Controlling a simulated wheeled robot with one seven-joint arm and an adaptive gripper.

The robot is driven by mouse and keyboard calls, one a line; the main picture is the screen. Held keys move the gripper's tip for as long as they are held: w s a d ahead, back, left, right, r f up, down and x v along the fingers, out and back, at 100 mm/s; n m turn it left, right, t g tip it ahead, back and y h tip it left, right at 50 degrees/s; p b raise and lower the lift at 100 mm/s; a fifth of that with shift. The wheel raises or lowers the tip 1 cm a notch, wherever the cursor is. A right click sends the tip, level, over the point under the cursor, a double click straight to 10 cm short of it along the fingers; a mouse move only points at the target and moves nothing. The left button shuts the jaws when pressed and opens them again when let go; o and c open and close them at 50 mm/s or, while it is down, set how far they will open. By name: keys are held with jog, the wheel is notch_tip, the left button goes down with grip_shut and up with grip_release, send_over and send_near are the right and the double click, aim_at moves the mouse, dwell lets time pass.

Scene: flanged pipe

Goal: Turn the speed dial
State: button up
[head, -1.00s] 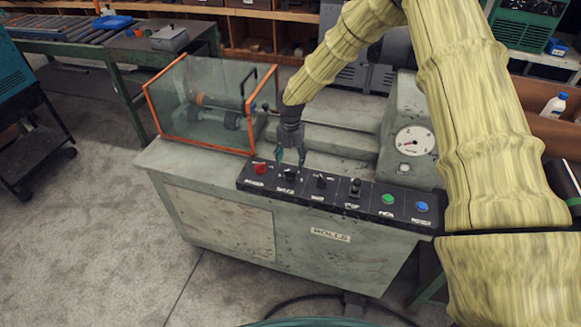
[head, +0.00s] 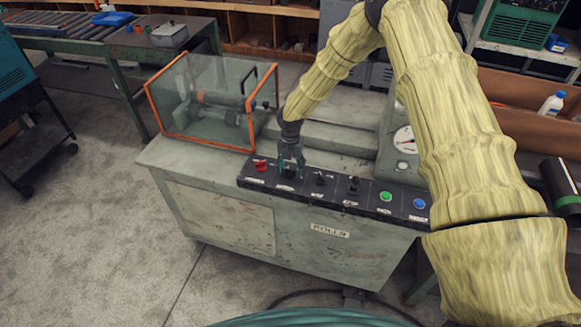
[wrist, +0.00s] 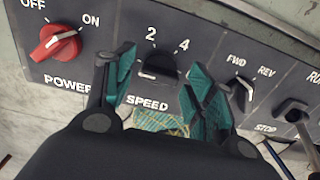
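The speed dial (wrist: 160,65) is a black knob on the dark control panel (wrist: 85,65), above the "SPEED" label in the wrist view. The numbers 2 and 4 show over it, and a small white mark shows at its lower left. My gripper (wrist: 157,74) is open, with one teal finger pad on each side of the dial. The dial appears between the pads, with visible gaps; I cannot tell how deep the fingers reach. In the head view my gripper (head: 291,163) is low at the panel and largely hides the dial.
The red power knob (wrist: 57,42) is left of the fingers, its white line toward ON. The FWD/REV switch (wrist: 240,88) is close on the right. Green (head: 386,196) and blue (head: 419,203) buttons are further right. An orange-framed guard (head: 208,100) stands behind the panel.

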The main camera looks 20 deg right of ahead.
jog(key=c, duration=0.7)
jog(key=shift+c, duration=0.2)
